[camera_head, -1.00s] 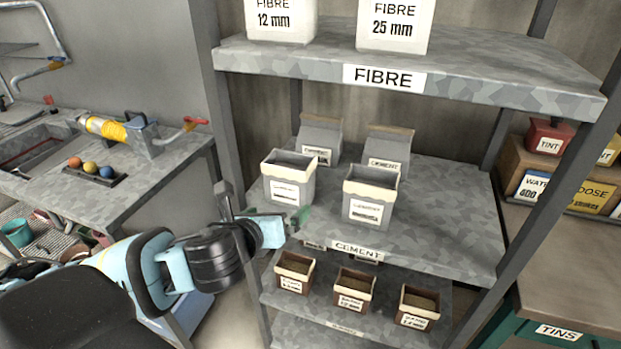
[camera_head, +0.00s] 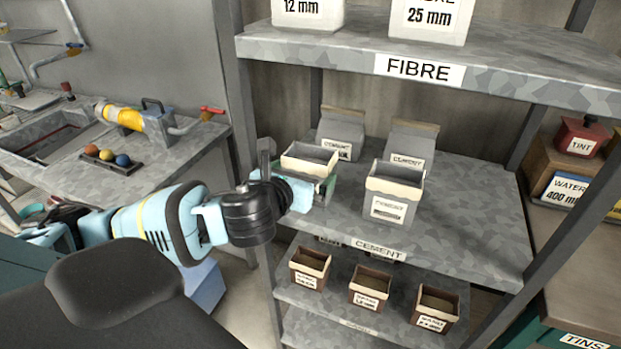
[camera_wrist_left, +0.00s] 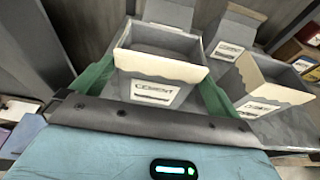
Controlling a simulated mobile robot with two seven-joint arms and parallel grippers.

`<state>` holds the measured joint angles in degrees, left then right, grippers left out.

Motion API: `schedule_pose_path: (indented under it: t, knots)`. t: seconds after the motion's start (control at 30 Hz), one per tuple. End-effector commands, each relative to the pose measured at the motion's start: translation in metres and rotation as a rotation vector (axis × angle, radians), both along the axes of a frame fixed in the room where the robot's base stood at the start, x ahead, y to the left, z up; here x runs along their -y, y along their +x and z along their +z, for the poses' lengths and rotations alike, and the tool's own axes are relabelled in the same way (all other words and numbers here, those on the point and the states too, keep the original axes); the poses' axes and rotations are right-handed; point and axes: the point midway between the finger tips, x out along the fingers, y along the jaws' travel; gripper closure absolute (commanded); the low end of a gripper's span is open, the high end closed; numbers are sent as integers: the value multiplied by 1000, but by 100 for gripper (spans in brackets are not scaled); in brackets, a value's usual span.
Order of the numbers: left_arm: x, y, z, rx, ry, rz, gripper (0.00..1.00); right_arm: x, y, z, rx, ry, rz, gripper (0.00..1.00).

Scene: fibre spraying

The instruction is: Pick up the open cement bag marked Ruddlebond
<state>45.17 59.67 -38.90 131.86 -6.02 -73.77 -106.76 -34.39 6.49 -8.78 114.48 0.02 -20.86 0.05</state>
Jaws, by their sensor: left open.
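Two open grey cement bags with cream rims stand upright at the front of the cement shelf (camera_head: 455,230): the left open bag (camera_head: 311,156) and the right open bag (camera_head: 393,193). Their labels read cement, but the brand print is too small to read. My left gripper (camera_head: 296,180) is open at the left open bag and hides its lower front. In the left wrist view, the green fingers lie on either side of this bag (camera_wrist_left: 155,70), and a gap to it shows on the right. The right open bag (camera_wrist_left: 265,88) is outside the fingers. My right gripper is out of view.
Two folded-top cement bags (camera_head: 341,135) (camera_head: 411,143) stand behind. The fibre shelf (camera_head: 500,75) with white tubs hangs above. A lower shelf holds several small brown boxes (camera_head: 370,287). A grey upright (camera_head: 245,150) stands close left of my gripper. The cement shelf's right part is clear.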

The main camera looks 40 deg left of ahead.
Motion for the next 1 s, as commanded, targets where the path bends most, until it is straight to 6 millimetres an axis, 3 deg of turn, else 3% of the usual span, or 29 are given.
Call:
schedule_pose_path:
  t: [0.43,0.77,1.0]
  knots:
    - [-11,44,-9,1,-3,1,0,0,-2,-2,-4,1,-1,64]
    - [-13,49,-10,1,-1,-2,0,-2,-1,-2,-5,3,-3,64]
    - [-13,49,-10,1,-1,-1,30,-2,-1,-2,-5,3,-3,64]
